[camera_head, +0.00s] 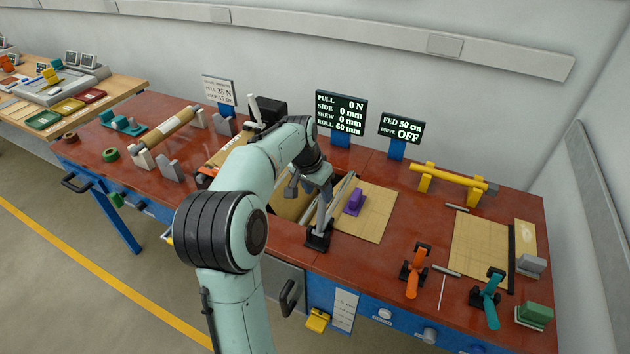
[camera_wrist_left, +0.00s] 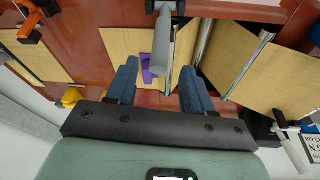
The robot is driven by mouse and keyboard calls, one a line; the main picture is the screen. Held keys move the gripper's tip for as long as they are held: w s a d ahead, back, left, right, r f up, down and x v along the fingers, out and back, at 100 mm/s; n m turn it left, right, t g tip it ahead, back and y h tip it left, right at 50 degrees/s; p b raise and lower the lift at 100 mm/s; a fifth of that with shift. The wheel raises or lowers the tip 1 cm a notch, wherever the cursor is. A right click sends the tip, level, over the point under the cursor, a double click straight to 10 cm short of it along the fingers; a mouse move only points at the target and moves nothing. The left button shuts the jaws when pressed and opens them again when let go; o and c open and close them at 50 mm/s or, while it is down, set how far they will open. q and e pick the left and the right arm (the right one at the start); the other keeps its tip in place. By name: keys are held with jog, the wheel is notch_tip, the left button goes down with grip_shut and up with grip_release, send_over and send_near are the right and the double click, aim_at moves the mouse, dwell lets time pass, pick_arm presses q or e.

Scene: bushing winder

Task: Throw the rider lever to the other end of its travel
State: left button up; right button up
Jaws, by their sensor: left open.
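A grey lever (camera_head: 323,214) stands up from a black base (camera_head: 318,238) at the table's front edge, near the middle; I take it for the rider lever. My left gripper (camera_head: 309,189) is at its upper end. In the left wrist view the lever (camera_wrist_left: 164,48) runs between the two open fingers of my left gripper (camera_wrist_left: 160,72), with a gap visible on both sides. The fingers do not appear closed on it. My forearm hides part of the area left of the lever. My right gripper is not in view.
A purple block (camera_head: 354,203) sits on a tan sheet (camera_head: 375,220) just right of the lever. An orange lever (camera_head: 413,268) and a teal lever (camera_head: 489,292) stand farther right. Display boards (camera_head: 341,114) stand behind.

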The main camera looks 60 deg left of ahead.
pick_arm(q)
jog(key=shift+v, duration=2.15)
